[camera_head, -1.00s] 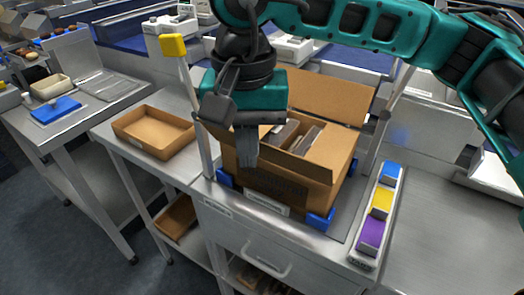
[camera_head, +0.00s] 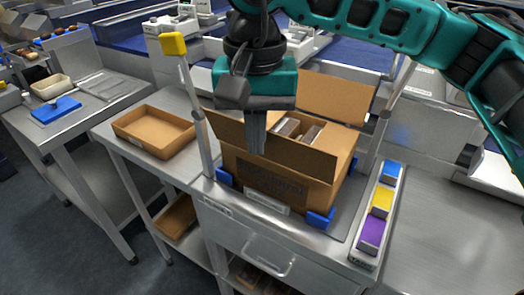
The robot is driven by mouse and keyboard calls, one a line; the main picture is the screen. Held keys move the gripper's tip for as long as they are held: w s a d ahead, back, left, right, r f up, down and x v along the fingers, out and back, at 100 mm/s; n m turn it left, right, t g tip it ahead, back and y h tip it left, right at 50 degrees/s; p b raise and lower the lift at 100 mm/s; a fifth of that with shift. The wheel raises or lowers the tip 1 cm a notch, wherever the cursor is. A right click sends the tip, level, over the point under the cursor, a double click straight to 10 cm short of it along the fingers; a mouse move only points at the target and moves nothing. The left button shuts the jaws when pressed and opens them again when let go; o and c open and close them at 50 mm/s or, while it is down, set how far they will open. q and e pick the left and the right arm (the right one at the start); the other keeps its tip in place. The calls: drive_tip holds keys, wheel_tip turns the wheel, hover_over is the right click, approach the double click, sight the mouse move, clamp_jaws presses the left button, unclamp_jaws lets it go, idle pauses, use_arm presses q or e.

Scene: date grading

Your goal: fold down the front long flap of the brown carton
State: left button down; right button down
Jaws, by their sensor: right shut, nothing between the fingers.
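The brown carton (camera_head: 275,180) stands open on the steel bench, held between blue corner blocks. Its front long flap (camera_head: 300,155) stands up along the near edge, hiding part of the contents. The back long flap (camera_head: 335,97) is raised, and a short flap (camera_head: 226,130) sticks out at the left. Dark and pale packs (camera_head: 297,128) show inside. My right gripper (camera_head: 256,151) is shut and empty, pointing down at the left part of the front flap and overlapping it; I cannot tell whether they touch. My left gripper is not in view.
A metal post with a yellow top (camera_head: 173,44) stands left of the carton. A label strip with blue, yellow and purple blocks (camera_head: 381,202) lies to the right. An empty brown tray (camera_head: 153,132) is at the left. The bench at far right is clear.

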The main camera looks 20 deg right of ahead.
drive_tip(key=shift+w+d+f, duration=0.15)
drive_tip(key=shift+w+d, duration=0.4)
drive_tip(key=shift+d, duration=0.2)
drive_tip(key=shift+w+d+f, duration=0.1)
drive_tip(key=shift+w+d, duration=0.4)
drive_tip(key=shift+d, duration=0.25)
drive_tip(key=shift+w+d+r+b, duration=0.15)
drive_tip(key=shift+w+d, duration=0.75)
drive_tip(key=shift+d, duration=0.2)
drive_tip(key=shift+w+d+r+b, duration=0.15)
drive_tip(key=shift+w+d, duration=0.75)
drive_tip(key=shift+d, duration=0.15)
